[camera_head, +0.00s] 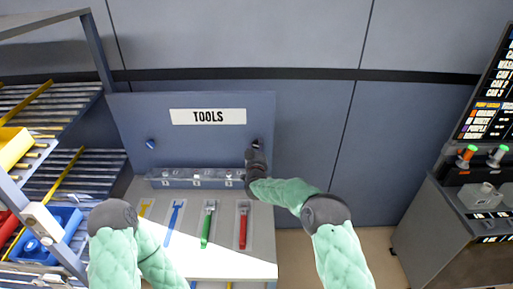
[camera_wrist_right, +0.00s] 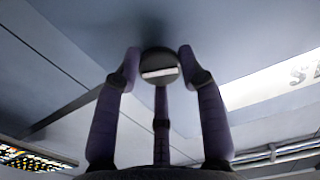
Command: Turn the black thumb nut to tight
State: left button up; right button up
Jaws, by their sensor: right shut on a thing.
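The black thumb nut (camera_wrist_right: 160,68) is round and dark with a pale bar across its face. It sits on the blue-grey tool panel (camera_head: 130,115). My right gripper (camera_wrist_right: 160,60) has its fingers closed around the nut's sides in the right wrist view. In the head view my right gripper (camera_head: 256,152) is at the right side of the panel and covers most of the nut. My left arm shows at the lower left of the head view, but its gripper is out of the picture.
A blue knob (camera_head: 151,144) is on the panel's left. Yellow, blue, green and red tools lie in slots on the bench (camera_head: 262,235). A shelf rack stands left, a console (camera_head: 440,235) right.

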jog(key=shift+r, duration=0.35)
jog(key=shift+w+d+m+b, duration=0.1)
jog(key=shift+m+b, duration=0.5)
jog(key=shift+b, duration=0.25)
jog(key=shift+d+r+m+b, duration=0.1)
jog(key=shift+d+m+b, duration=0.1)
jog(key=shift+m+b, duration=3.6)
jog(key=shift+d+r+m+b, duration=0.1)
jog(key=shift+d+m+b, duration=0.1)
jog(key=shift+m+b, duration=3.55)
jog(key=shift+m, duration=0.25)
jog(key=shift+f, duration=0.1)
jog(key=o, duration=1.1)
jog(key=shift+d, duration=0.1)
jog(key=shift+o, duration=0.2)
jog(key=shift+f, duration=0.2)
jog(key=shift+a+f, duration=0.15)
jog(key=shift+a, duration=0.05)
